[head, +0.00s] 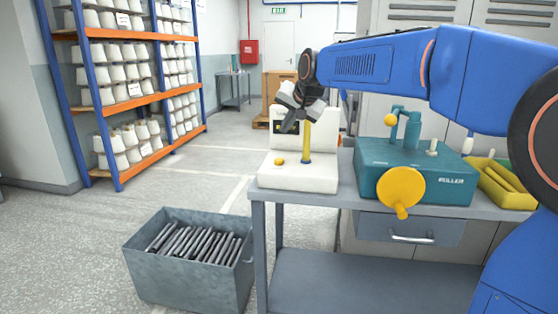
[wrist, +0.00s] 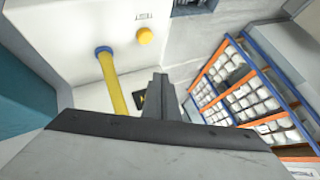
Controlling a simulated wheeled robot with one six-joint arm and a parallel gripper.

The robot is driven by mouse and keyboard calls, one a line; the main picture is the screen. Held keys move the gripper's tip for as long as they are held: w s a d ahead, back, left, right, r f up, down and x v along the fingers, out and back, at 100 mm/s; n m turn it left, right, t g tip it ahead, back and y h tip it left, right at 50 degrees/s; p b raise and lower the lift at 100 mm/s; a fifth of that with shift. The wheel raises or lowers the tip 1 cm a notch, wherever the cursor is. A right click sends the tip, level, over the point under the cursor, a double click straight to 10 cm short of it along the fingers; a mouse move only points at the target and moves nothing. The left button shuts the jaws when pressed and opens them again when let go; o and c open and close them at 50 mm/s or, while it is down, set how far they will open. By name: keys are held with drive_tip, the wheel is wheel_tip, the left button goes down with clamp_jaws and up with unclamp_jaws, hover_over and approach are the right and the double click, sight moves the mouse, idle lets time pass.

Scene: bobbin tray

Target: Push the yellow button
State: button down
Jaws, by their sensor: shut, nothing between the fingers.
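The yellow button (head: 279,161) is a small round knob on the flat white base of a white device (head: 275,182) at the table's left end. It also shows in the wrist view (wrist: 145,36), near the printed label "TEST". A yellow post with a blue collar (head: 306,145) stands on the same base, just right of the button in the head view. My gripper (head: 288,126) is shut and empty, above the button and apart from it. In the wrist view my gripper's fingers (wrist: 159,90) lie below the button and right of the yellow post (wrist: 114,85).
A teal machine (head: 440,190) with a yellow crank (head: 400,188) stands right of the white device. A yellow tray (head: 505,183) is at the right end. A grey bin of dark rods (head: 190,275) stands on the floor. A shelf of cones (head: 150,90) is at the left.

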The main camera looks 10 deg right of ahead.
sight(281, 160)
drive_tip(key=w, duration=0.1)
drive_tip(key=w+a, duration=0.1)
drive_tip(key=shift+w+a+r, duration=0.2)
drive_tip(key=shift+w+r, duration=0.1)
drive_tip(key=shift+r, duration=0.05)
drive_tip(key=shift+f, duration=0.1)
drive_tip(key=shift+f, duration=4.35)
drive_tip(key=shift+f, duration=0.9)
drive_tip(key=shift+r, duration=0.95)
drive_tip(key=shift+r, duration=2.5)
